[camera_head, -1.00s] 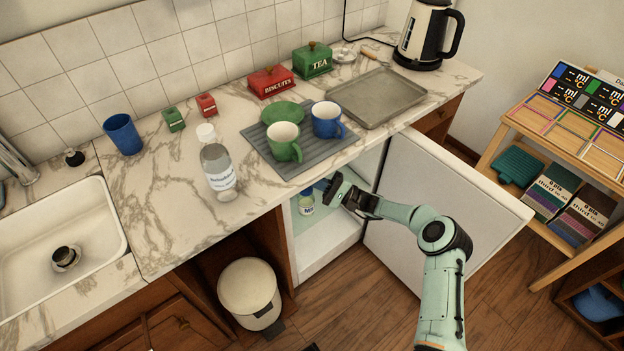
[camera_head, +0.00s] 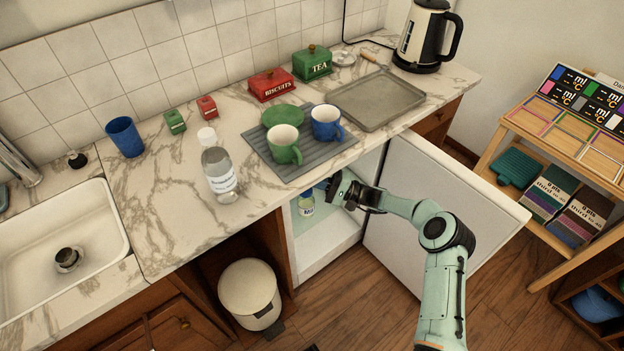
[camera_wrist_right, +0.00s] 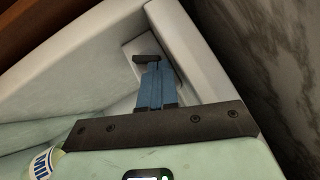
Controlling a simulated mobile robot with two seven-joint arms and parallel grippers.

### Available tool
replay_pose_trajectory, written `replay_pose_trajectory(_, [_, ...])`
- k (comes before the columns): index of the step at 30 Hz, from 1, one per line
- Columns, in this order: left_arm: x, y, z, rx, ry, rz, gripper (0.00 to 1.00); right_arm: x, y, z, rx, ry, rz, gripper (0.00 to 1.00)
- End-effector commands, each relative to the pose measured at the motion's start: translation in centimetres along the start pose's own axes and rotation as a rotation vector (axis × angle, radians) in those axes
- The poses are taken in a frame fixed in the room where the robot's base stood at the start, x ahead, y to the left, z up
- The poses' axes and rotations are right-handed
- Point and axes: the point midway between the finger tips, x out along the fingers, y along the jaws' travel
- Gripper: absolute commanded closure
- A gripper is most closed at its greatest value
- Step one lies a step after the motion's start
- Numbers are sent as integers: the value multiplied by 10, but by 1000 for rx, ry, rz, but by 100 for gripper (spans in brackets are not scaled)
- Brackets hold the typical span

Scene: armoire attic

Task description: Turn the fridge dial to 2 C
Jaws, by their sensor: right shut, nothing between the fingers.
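The small fridge (camera_head: 325,252) is open under the counter, its white door (camera_head: 440,195) swung to the right. My right gripper (camera_head: 335,184) reaches into the upper part of the opening, just below the counter edge. In the right wrist view my right gripper (camera_wrist_right: 148,59) is shut and empty, its dark tip in front of a pale housing (camera_wrist_right: 134,47) on the fridge's inner wall. I cannot make out the dial or its marks; the gripper covers much of that housing. Whether the tip touches anything is unclear. My left gripper is not in view.
A labelled bottle (camera_head: 306,204) stands inside the fridge, left of my gripper; its label also shows in the wrist view (camera_wrist_right: 42,163). Above are a grey mat (camera_head: 305,163) with mugs and a metal tray (camera_head: 376,98). A bin (camera_head: 250,292) stands left of the fridge.

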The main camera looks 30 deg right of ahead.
Motion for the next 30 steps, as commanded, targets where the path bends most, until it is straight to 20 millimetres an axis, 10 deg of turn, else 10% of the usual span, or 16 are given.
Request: replay_pose_trajectory(30, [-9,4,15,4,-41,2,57,2,-4,2,-184,-1,186,100])
